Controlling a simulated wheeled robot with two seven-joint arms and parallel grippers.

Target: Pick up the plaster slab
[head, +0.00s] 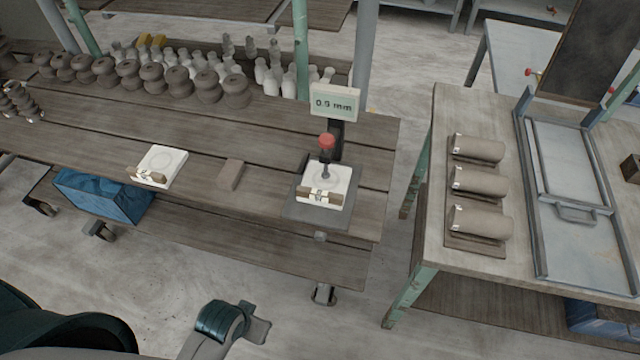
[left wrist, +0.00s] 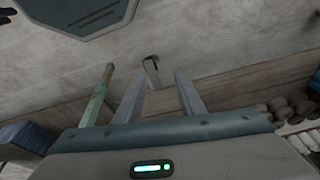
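A white square plaster slab (head: 163,160) with a faint round mark lies flat on the wooden bench, left of a small brown block. A second white slab (head: 338,178) lies on a grey gauge stand (head: 300,211), under a red-topped plunger. Each has a small brown and white piece at its front edge. My left gripper (left wrist: 158,75) shows in the left wrist view with its two fingers apart and nothing between them. No slab shows in that view. My right gripper is not in view.
The brown block (head: 230,175) sits between the slabs. A 0.9 mm display (head: 335,103) rises behind the stand. Dark and white turned pieces (head: 207,88) line the bench's back. A side table (head: 461,101) at right holds several clay rolls (head: 480,182).

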